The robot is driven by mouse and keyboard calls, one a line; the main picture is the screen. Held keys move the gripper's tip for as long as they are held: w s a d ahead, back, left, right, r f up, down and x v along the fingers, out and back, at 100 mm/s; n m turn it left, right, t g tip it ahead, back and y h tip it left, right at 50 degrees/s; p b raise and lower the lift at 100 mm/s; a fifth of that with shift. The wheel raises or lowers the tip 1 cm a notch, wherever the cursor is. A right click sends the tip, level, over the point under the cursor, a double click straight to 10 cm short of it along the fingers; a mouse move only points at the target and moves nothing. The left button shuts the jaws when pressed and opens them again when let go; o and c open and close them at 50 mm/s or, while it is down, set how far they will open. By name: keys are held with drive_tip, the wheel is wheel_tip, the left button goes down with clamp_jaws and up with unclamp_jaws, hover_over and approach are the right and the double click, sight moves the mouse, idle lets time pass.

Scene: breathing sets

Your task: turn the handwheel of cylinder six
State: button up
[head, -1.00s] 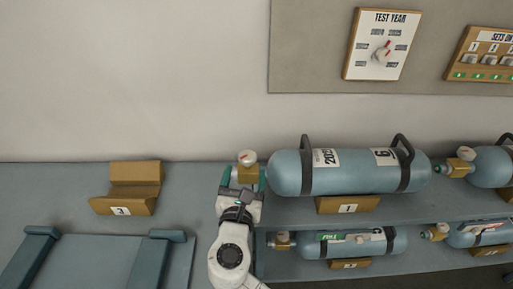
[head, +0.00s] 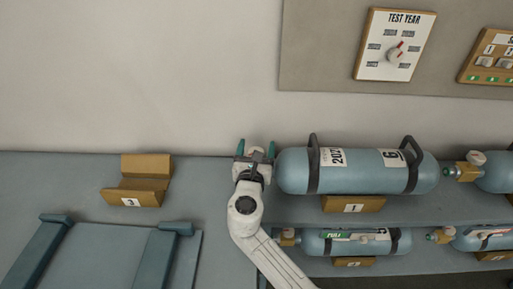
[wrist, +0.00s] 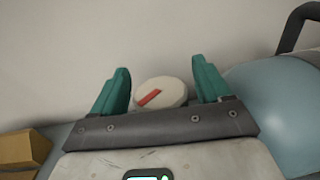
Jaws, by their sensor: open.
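Cylinder six (head: 350,171) is a blue-grey cylinder labelled 6, lying on the upper shelf in a cradle marked 1. Its handwheel (wrist: 161,93) is a pale round knob with a red bar, which slants up to the right in the wrist view. My gripper (head: 256,149) is at the cylinder's left end, with its teal fingers apart. In the wrist view my gripper (wrist: 160,76) is open, with one finger left and one right of the handwheel. Gaps show on both sides, wider on the right. In the head view my gripper hides the handwheel.
An empty cradle marked 3 (head: 135,188) stands to the left. More cylinders lie on the lower shelf (head: 345,242) and at the right (head: 494,171). A test year dial panel (head: 396,45) hangs on the wall. The wall above my gripper is clear.

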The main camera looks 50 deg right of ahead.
drive_tip(key=c, duration=1)
drive_tip(key=shift+o, duration=0.2)
drive_tip(key=shift+m+g+h, duration=0.3)
drive_tip(key=shift+g, duration=0.1)
drive_tip(key=m+g+h, duration=0.1)
drive_tip(key=g, duration=0.1)
drive_tip(key=m+g+h+p, duration=0.1)
drive_tip(key=m+g, duration=0.1)
drive_tip(key=g, duration=0.1)
drive_tip(key=shift+s+d, duration=0.1)
drive_tip(key=shift+s, duration=0.05)
drive_tip(key=shift+s+m+g, duration=0.2)
drive_tip(key=shift+m+g, duration=0.9)
drive_tip(key=shift+g, duration=0.45)
drive_tip(key=shift+s+m+g, duration=0.2)
drive_tip(key=shift+m+g, duration=0.9)
drive_tip(key=shift+g, duration=0.45)
drive_tip(key=o, duration=1)
drive_tip(key=shift+c, duration=0.2)
